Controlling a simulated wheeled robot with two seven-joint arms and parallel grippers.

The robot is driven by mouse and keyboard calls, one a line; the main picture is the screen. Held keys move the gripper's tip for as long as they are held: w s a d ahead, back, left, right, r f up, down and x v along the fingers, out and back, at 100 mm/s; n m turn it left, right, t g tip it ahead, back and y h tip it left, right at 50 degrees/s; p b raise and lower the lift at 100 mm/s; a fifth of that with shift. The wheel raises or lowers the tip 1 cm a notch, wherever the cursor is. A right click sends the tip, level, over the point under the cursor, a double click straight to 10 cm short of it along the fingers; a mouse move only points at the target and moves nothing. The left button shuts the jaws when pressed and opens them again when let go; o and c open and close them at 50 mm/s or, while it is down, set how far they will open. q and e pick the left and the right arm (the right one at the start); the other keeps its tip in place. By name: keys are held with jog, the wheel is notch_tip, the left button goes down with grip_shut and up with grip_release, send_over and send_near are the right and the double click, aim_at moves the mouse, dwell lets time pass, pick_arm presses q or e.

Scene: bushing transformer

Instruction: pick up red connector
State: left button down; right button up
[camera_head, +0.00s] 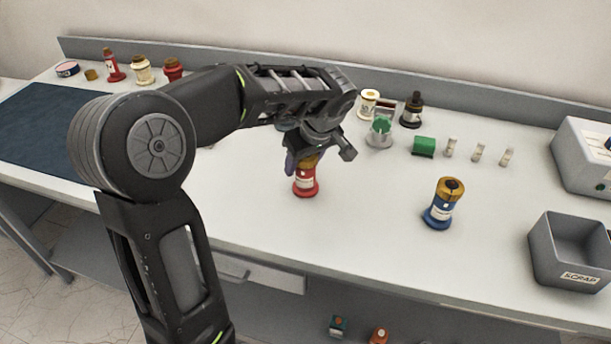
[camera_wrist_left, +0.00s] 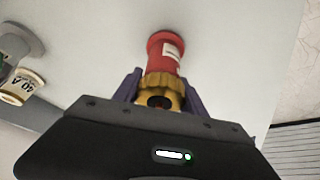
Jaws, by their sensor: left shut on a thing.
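The red connector (camera_head: 306,183) has a red flanged body with a white label and a yellow-brown top. It is upright at the middle of the table, and I cannot tell whether its base touches the surface. My left gripper (camera_head: 304,160) comes down over it from above and is shut on its yellow top. In the left wrist view the red connector (camera_wrist_left: 164,55) shows beyond the yellow collar, with a purple finger of the left gripper (camera_wrist_left: 160,95) on each side. My right gripper is not in view.
A blue connector (camera_head: 441,205) stands to the right. A grey scrap bin (camera_head: 541,250) and a white box (camera_head: 585,150) are at the right edge. A green block (camera_head: 424,146), small fuses and bottles stand behind. A dark mat (camera_head: 50,130) lies at left. The table's front middle is clear.

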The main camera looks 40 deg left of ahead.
pick_arm(q)
notch_tip(320, 180, up, 10)
jog(key=shift+r+b, duration=0.1)
jog(key=shift+b, duration=0.2)
dwell(0.4)
dwell(0.5)
